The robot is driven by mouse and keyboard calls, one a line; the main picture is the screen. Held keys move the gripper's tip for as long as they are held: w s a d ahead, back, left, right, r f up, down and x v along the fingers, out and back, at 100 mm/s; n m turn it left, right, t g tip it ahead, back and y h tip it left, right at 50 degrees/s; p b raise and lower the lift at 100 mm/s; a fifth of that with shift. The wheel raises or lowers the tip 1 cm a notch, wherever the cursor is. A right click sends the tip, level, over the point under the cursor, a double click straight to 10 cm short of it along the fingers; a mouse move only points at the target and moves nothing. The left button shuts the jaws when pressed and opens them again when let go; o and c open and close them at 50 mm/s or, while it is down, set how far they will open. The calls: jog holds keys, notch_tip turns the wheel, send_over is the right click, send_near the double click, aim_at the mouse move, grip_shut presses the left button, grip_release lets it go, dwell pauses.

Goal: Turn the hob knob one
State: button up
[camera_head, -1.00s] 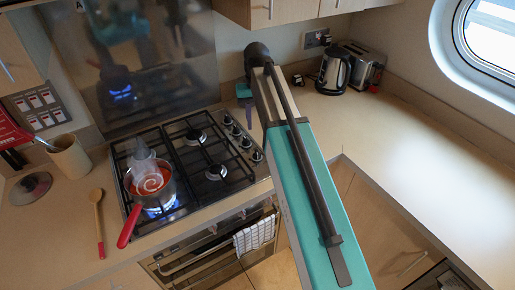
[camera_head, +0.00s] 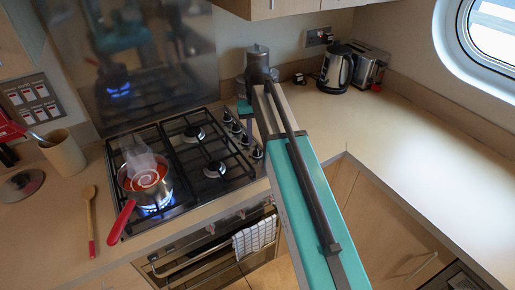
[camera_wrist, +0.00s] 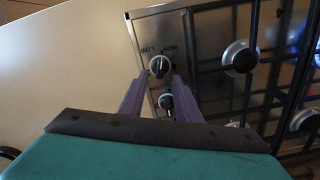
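The hob (camera_head: 180,150) has a row of dark knobs (camera_head: 246,142) along its right side. In the wrist view, one knob (camera_wrist: 160,66) with a pale pointer line sits between and just beyond my fingertips, beside HIGH and LOW markings. A second knob (camera_wrist: 166,101) is nearer, between the fingers. My gripper (camera_wrist: 159,82) is open, its two purple fingers apart on either side of the knobs. I cannot tell whether a finger touches either knob. In the head view my arm hides most of the gripper.
A steaming red-handled pot (camera_head: 146,182) stands over a lit blue flame on the front left burner. A metal canister (camera_head: 257,58) stands behind my arm. A kettle (camera_head: 336,70) and toaster (camera_head: 366,72) stand at the back. The right worktop (camera_head: 410,130) is clear.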

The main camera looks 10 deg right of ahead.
aim_at(257, 148)
jog(key=shift+f+b, duration=1.2)
jog(key=shift+f, duration=0.95)
jog(key=shift+c, duration=0.3)
grip_shut()
